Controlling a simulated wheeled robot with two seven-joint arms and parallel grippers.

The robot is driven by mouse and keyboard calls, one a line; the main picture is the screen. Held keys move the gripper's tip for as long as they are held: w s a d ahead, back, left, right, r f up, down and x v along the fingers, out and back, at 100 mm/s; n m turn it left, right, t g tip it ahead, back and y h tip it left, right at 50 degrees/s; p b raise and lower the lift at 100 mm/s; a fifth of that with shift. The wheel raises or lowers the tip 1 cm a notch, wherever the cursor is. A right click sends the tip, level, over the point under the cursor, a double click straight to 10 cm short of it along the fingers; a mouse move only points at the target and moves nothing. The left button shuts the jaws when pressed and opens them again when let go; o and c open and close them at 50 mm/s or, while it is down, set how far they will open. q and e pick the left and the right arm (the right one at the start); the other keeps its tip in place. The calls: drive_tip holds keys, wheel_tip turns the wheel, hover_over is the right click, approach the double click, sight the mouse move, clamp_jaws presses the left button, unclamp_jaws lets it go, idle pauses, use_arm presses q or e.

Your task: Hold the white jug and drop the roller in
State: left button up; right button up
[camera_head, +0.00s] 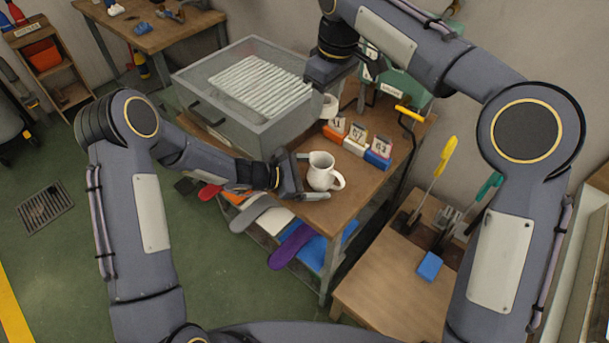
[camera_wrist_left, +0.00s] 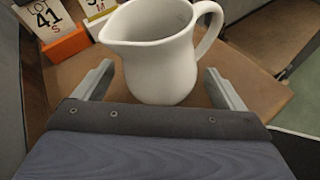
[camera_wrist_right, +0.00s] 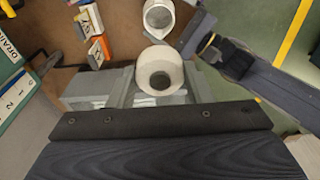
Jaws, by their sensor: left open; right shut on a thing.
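The white jug (camera_head: 322,172) stands upright on the wooden bench, its handle to the right in the head view. My left gripper (camera_head: 310,177) is open, low at the jug, with one finger on either side. The left wrist view shows the jug (camera_wrist_left: 160,70) between the two fingers, with a gap on each side. My right gripper (camera_head: 329,92) is shut on the white roller (camera_head: 329,108), holding it above the bench behind the jug. In the right wrist view the roller (camera_wrist_right: 160,54) shows its hollow end, and the jug's open mouth lies beyond it.
A grey bin with a ribbed white rack (camera_head: 262,82) stands left of the right gripper. Numbered cards on orange, white and blue blocks (camera_head: 376,160) stand right of the jug. A yellow-handled lever (camera_head: 409,114) is behind.

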use_arm(q)
drive_tip(key=shift+d, duration=0.1)
drive_tip(key=c, duration=1.2)
use_arm(e)
wheel_tip(320, 180, down, 13)
idle(1.0)
drive_tip(key=o, duration=1.1)
drive_tip(key=r, duration=0.8)
drive_tip(key=s+d+r, duration=0.1)
drive_tip(key=r, duration=0.3)
use_arm(q)
drive_tip(key=o, duration=1.2)
